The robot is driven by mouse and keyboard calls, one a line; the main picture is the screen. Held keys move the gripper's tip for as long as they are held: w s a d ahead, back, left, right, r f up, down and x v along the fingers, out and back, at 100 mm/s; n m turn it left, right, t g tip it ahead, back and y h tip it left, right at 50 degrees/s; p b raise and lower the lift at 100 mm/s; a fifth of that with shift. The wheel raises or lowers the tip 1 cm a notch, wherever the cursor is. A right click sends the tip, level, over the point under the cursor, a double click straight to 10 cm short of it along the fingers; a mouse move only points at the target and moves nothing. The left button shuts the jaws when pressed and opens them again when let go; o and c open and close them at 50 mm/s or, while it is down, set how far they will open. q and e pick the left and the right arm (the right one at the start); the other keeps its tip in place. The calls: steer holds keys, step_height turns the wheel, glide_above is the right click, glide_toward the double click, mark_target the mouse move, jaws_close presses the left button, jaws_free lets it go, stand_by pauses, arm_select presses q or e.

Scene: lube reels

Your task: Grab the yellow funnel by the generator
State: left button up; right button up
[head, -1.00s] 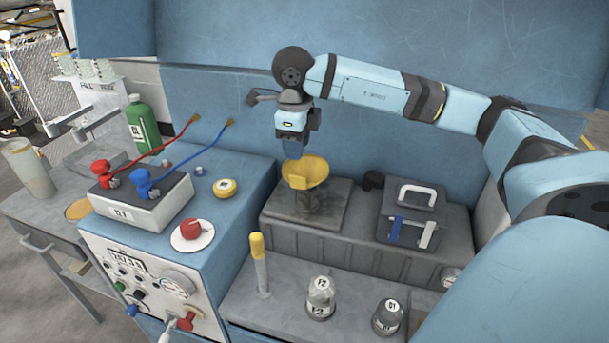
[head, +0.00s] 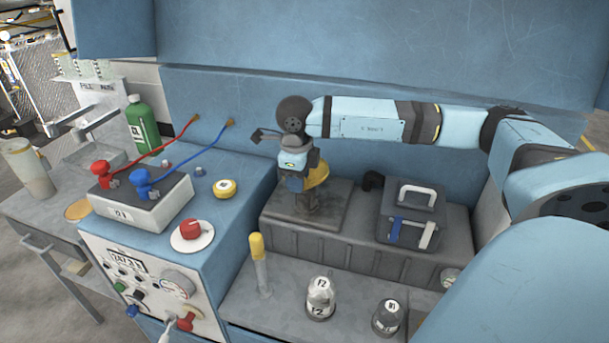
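The yellow funnel (head: 318,174) stands on a dark, dirty block (head: 275,209) at the back of the blue bench. My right gripper (head: 297,184) is lowered in front of the funnel and hides most of it; only its right side shows. The fingers point down at funnel height. I cannot tell whether they touch the funnel or whether they are open or shut. The generator is perhaps the blue control cabinet (head: 158,255) with gauge and knobs at the left. My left gripper is not in view.
A dark case with a white handle (head: 417,196) sits right of the block. A yellow-topped tube (head: 258,262) and bottles (head: 320,298), (head: 388,318) stand in front. A battery box (head: 140,208) with red and blue clamps and a green bottle (head: 142,127) are left. A blue wall rises behind.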

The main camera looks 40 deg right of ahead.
jaws_close()
steer(key=shift+r, duration=0.1)
